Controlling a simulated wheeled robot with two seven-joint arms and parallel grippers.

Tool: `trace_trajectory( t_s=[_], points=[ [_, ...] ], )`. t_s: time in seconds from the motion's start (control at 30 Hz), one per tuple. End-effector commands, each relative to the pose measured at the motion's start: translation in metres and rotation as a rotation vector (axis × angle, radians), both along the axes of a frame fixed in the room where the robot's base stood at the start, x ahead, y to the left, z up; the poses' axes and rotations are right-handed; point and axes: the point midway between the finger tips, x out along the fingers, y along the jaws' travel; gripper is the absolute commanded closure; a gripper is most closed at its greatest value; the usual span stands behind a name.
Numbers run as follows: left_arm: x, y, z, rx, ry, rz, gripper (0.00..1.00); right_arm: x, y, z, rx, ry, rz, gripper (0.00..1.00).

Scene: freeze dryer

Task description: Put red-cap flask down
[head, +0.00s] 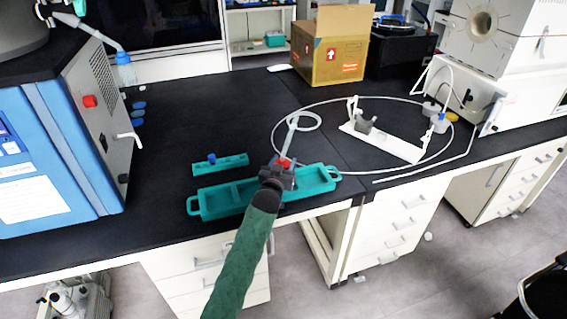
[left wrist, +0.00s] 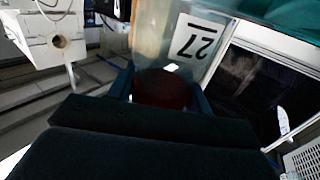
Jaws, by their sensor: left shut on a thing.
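My left gripper (head: 279,174) is shut on the red-cap flask, over the teal tray on the black bench. The red cap (head: 284,162) shows just beyond the jaws in the head view. In the left wrist view, the flask's clear body (left wrist: 165,45) carries a white label marked 27, and its dark red cap (left wrist: 160,90) sits between the fingers. The gripper hides part of the tray. I cannot tell whether the flask's base touches anything. My right gripper is not in view.
The long teal tray (head: 215,203) lies near the bench's front edge. A small teal rack (head: 235,162) with a blue-capped item is behind it. A white stand (head: 390,145) with tubing is at right, a blue machine (head: 45,170) at left. The black bench (head: 200,120) behind the rack is clear.

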Motion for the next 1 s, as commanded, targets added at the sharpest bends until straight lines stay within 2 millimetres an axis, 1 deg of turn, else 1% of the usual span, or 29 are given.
trace_trajectory(
  t_s=[0.13, 0.5, 0.53, 0.6, 0.63, 1.0],
  points=[
    [-0.0003, 0.0, -0.0051, 0.0, 0.0, 0.0, 0.77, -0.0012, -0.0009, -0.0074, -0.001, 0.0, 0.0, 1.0],
    [-0.0004, -0.0002, -0.008, 0.0, 0.0, 0.0, 0.77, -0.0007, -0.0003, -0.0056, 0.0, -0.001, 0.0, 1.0],
    [-0.0004, -0.0002, -0.008, 0.0, 0.0, 0.0, 0.47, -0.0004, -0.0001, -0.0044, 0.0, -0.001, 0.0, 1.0],
    [-0.0004, -0.0002, -0.0078, 0.0, 0.0, 0.0, 0.33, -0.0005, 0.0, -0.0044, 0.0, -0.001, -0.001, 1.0],
    [-0.0004, -0.0002, -0.0078, 0.0, 0.0, 0.0, 0.29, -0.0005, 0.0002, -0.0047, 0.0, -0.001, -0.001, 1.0],
    [-0.0012, 0.0, -0.005, 0.0, 0.0, 0.0, 0.29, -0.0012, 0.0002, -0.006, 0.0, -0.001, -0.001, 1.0]
  ],
)
